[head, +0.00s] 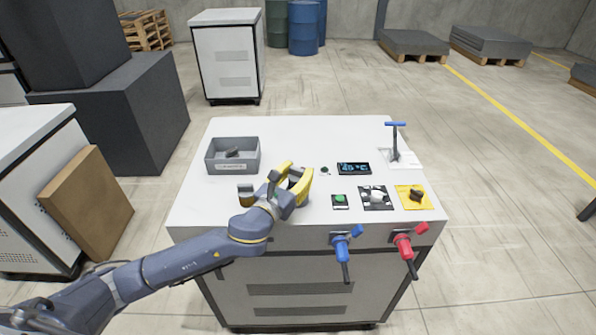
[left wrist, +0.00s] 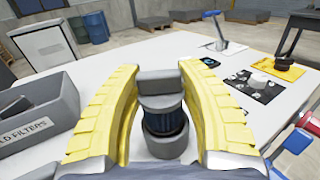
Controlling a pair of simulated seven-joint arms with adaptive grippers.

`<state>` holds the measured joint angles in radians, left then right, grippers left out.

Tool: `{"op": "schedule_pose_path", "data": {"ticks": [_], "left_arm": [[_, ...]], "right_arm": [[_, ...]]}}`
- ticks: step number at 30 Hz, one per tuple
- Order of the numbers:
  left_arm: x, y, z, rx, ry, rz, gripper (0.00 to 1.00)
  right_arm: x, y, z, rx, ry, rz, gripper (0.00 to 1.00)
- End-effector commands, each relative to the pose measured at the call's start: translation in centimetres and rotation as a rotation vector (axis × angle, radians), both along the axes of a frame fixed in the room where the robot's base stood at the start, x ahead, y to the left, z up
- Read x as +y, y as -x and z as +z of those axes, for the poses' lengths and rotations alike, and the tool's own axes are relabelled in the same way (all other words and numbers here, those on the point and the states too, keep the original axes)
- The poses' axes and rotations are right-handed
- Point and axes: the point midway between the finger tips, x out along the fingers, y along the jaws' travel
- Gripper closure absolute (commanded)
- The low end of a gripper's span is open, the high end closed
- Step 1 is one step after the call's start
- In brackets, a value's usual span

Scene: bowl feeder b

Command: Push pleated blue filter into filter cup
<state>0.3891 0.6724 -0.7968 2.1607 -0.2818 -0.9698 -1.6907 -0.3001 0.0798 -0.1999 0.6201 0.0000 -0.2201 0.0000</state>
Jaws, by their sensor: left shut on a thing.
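My left gripper (head: 295,178) has yellow fingers and is over the left middle of the white cabinet top. In the left wrist view its fingers (left wrist: 160,95) stand on both sides of the blue pleated filter (left wrist: 165,122), shut on it. Grey parts show above and below the dark blue pleats. I cannot tell which of these grey parts belong to the filter cup, or how deep the filter sits. In the head view the fingers mostly hide the filter. My right gripper is in neither view.
A grey bin (head: 232,168), labelled for old filters, holds a dark piece. A small grey and dark part (head: 246,194) stands left of the gripper. A display (head: 354,168), green button (head: 340,200), yellow-plated knob (head: 413,197), blue-handled lever (head: 395,140) and blue and red valves are to the right.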

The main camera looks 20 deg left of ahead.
Motion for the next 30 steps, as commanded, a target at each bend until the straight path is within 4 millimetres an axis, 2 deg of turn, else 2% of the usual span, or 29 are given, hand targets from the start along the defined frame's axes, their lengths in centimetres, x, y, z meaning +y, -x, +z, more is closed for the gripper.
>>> {"op": "schedule_pose_path", "data": {"ticks": [30], "left_arm": [[0.0, 0.0, -2.2, 0.001, 0.0, 0.0, 0.93]], "right_arm": [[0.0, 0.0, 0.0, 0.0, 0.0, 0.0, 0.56]]}}
